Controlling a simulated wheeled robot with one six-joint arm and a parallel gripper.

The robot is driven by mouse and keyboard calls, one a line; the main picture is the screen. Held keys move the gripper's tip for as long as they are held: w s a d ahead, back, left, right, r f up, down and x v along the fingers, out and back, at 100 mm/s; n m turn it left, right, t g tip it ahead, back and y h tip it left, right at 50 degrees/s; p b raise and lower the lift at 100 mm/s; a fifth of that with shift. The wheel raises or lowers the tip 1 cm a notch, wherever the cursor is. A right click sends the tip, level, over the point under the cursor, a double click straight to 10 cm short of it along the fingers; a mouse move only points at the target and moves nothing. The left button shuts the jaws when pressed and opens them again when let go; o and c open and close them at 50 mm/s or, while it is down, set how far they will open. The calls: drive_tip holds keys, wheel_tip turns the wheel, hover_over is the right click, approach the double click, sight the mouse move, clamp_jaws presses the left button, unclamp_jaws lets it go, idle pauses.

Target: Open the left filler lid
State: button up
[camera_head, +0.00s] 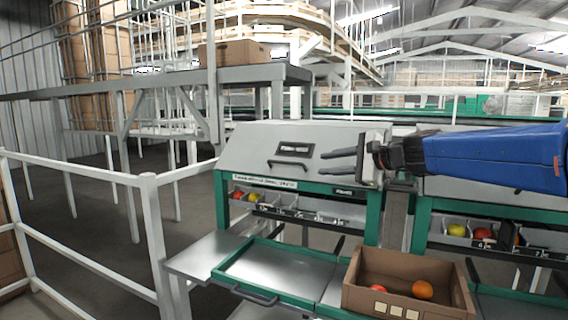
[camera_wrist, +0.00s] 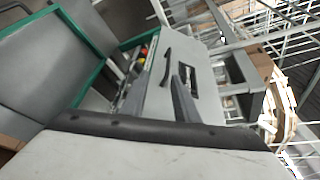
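The left filler lid (camera_head: 255,146) is a light grey sloping panel with a dark label plate on it, and it lies shut over its green-framed stand. Its black bar handle (camera_head: 289,164) sits at the middle of the lower part. My gripper (camera_head: 327,161) is to the right of the handle, in front of the lid's right side, with fingers pointing left. In the wrist view the two grey fingers (camera_wrist: 164,72) are spread apart with nothing between them. The handle (camera_wrist: 166,67) appears near the fingertips there, and I see no clear contact. The lid (camera_wrist: 203,58) shows behind it.
A cardboard box (camera_head: 418,299) with orange-red tomatoes stands at the lower right. A green-edged tray (camera_head: 262,262) lies below the lid. Troughs with tomatoes (camera_head: 255,197) run under the lid. White railings (camera_head: 157,235) stand at the left. A second filler is at the right, partly behind my arm.

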sight(289, 162)
drive_tip(key=shift+m, duration=0.4)
drive_tip(key=x, duration=0.6)
drive_tip(key=w+r+x, duration=0.1)
drive_tip(key=x, duration=0.5)
drive_tip(key=r+x, duration=0.1)
drive_tip(key=x, duration=0.5)
drive_tip(key=shift+w, duration=0.4)
clamp_jaws()
